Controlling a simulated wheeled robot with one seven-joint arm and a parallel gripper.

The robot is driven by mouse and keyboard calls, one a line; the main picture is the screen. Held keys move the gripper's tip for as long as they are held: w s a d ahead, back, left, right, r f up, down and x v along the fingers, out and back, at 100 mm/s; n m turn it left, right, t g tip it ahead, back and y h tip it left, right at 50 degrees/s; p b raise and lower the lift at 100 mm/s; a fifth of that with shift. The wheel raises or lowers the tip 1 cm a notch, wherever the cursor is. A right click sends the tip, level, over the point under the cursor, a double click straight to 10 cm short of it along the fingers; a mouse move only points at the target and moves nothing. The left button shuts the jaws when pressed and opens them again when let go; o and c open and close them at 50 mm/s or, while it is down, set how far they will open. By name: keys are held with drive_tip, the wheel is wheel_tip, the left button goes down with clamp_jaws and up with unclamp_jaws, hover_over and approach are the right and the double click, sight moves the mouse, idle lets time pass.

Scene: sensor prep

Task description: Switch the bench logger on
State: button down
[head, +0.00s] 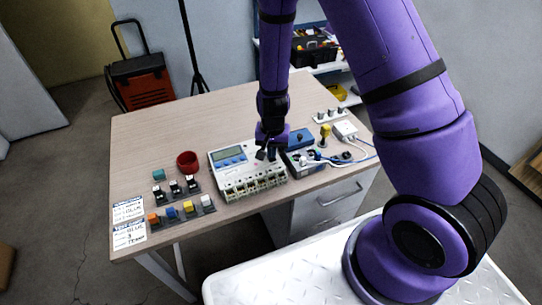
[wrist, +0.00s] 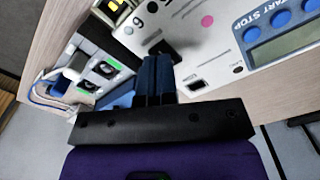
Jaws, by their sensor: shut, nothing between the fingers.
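The white instrument (head: 229,172), which I take to be the bench logger, lies on the wooden table with a blue-framed display and a row of sockets along its front. The wrist view shows its white panel (wrist: 213,58) with blue buttons marked START STOP, a grey screen, a pink dot and small black dots. My gripper (head: 264,154) is shut and empty, pointing down over the instrument's right side. In the wrist view its dark fingers (wrist: 155,75) are together beside a black part on the panel edge. I cannot tell whether they touch it, or the switch's position.
A blue box (head: 300,138) and a grey unit with cables (head: 312,160) stand close right of my gripper. The table's back left is clear.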

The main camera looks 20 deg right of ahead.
drive_tip(key=shift+f, duration=0.9)
idle(0.6)
drive_tip(key=shift+r, duration=3.5)
